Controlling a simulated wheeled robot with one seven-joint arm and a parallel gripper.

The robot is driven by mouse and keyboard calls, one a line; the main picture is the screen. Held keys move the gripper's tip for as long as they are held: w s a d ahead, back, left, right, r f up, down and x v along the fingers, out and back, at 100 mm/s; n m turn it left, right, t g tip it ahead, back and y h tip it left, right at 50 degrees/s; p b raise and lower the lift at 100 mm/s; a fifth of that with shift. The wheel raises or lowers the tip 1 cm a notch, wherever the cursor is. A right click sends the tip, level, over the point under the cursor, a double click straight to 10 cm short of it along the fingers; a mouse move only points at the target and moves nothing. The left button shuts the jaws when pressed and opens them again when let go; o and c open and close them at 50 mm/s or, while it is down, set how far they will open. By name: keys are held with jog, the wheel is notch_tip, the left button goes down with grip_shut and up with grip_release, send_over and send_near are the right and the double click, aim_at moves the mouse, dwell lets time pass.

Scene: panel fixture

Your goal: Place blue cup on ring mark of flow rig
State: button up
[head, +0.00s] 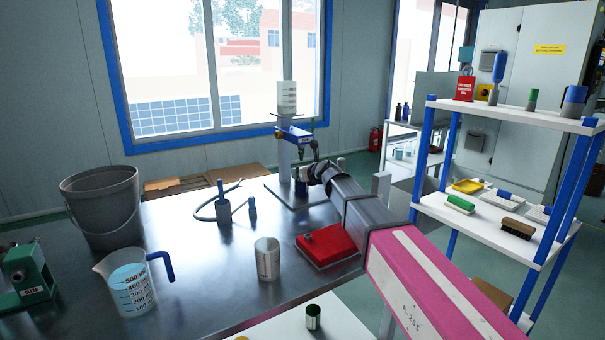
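The flow rig (284,160) stands at the far end of the metal table, with a grey column, a clear graduated bottle on top, a blue bracket and a flat base plate. A small dark blue object, which looks like the blue cup (301,188), is low at the rig, above or on its base plate. My gripper (308,174) is right at this cup, reaching in from the right below the rig's nozzle. The fingers are small and partly hidden, so I cannot tell whether they grip the cup. The ring mark cannot be made out.
A red box (328,245) lies below my arm. A shelf (490,226) is at right.

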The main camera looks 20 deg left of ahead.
jog(key=o, duration=1.2)
jog(key=shift+f, duration=0.1)
jog(key=v, duration=1.2)
